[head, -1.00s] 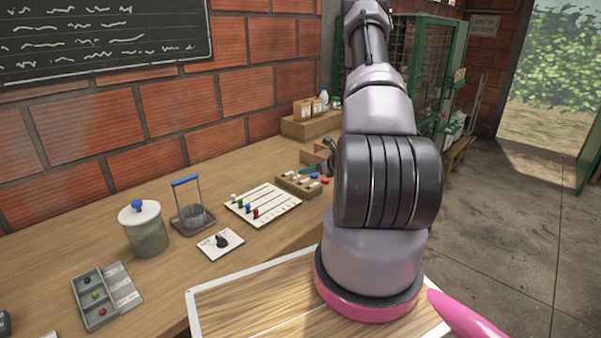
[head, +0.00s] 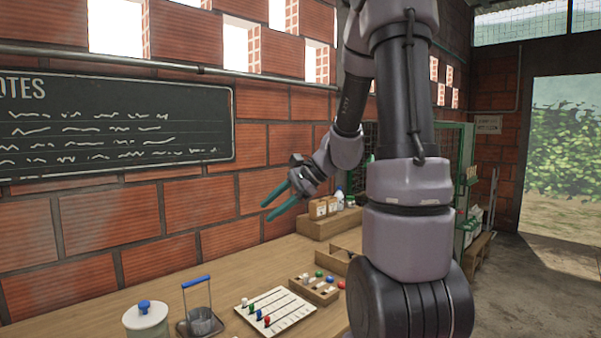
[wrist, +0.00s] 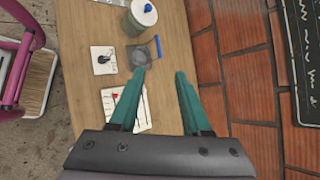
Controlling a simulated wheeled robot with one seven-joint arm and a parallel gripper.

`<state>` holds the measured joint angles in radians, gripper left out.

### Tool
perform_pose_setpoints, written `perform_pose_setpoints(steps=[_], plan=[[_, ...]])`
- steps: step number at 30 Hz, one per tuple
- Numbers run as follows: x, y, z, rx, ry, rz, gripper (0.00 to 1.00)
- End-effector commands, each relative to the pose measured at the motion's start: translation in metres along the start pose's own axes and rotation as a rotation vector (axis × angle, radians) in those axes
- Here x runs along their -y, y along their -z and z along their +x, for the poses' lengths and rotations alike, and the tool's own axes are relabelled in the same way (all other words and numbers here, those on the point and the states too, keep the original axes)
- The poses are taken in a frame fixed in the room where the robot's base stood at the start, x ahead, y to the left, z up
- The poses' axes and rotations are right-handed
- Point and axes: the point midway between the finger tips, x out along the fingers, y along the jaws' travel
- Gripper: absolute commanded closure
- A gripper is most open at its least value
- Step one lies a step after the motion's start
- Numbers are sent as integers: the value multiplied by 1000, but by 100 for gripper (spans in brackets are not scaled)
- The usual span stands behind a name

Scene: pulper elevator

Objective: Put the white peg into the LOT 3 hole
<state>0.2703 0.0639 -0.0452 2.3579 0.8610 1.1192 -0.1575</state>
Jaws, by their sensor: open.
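A white board (head: 290,315) lies on the bench with several dark grooves and a row of coloured pegs at its left ends. The white peg (head: 243,302) stands at the far end of that row. A green, a blue and a red peg stand beside it. No lot labels are legible, so I cannot tell which hole is LOT 3. My gripper (head: 266,211) is open and empty, high above the bench near the brick wall. In the wrist view my gripper (wrist: 161,75) points down, and its left finger partly hides the white board (wrist: 144,121).
A wooden tray (head: 327,299) with several coloured pieces is right of the board. Boxes sit on a wooden riser (head: 328,224) at the back. The brick wall (head: 225,195) borders the bench.

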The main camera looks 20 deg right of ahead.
Motion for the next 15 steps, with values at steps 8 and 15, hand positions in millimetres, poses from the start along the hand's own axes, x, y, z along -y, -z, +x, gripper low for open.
perform_pose_setpoints(steps=[8,15], plan=[[-44,-88,-61,-204,-175,-562,52],[-73,-119,-114,-430,-243,-949,52]])
